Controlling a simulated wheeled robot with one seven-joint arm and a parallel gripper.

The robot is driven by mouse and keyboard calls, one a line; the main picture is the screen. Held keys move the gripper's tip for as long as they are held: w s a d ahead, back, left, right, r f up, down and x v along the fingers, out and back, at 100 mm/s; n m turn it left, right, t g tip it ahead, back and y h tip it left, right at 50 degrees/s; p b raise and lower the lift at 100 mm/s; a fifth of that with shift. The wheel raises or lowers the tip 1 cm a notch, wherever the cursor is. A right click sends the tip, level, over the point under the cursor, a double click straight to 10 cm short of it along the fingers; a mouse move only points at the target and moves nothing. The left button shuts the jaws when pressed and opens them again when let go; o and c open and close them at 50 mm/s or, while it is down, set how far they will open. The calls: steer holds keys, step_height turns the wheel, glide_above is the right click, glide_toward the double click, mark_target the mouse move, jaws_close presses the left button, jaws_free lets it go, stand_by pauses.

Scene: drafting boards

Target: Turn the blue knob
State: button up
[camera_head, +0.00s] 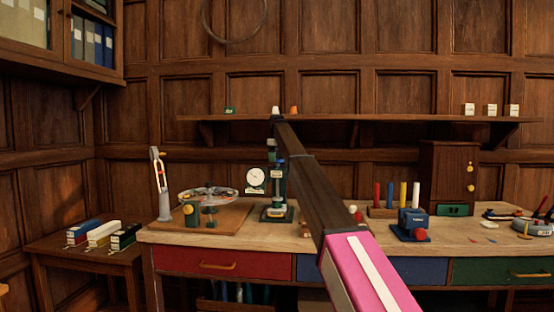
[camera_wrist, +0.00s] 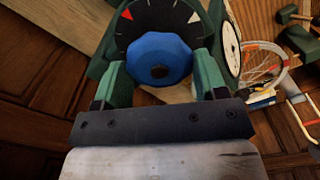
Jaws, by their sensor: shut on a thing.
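No pointer on the knob can be made out. In the head view the green device (camera_head: 278,214) stands on the bench, partly behind my arm; the knob is hidden there.
A white round gauge (camera_head: 255,178) sits beside the device. A wheel on a stand (camera_head: 208,195) is to its left on the wooden bench (camera_head: 180,234). A blue box with a red knob (camera_head: 410,224) and coloured rods (camera_head: 390,196) stand to the right. A shelf (camera_head: 360,118) runs above.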

stand_by(0.3)
steer(key=o, duration=0.9)
steer(key=shift+o, duration=0.2)
steer(key=shift+r, duration=0.1)
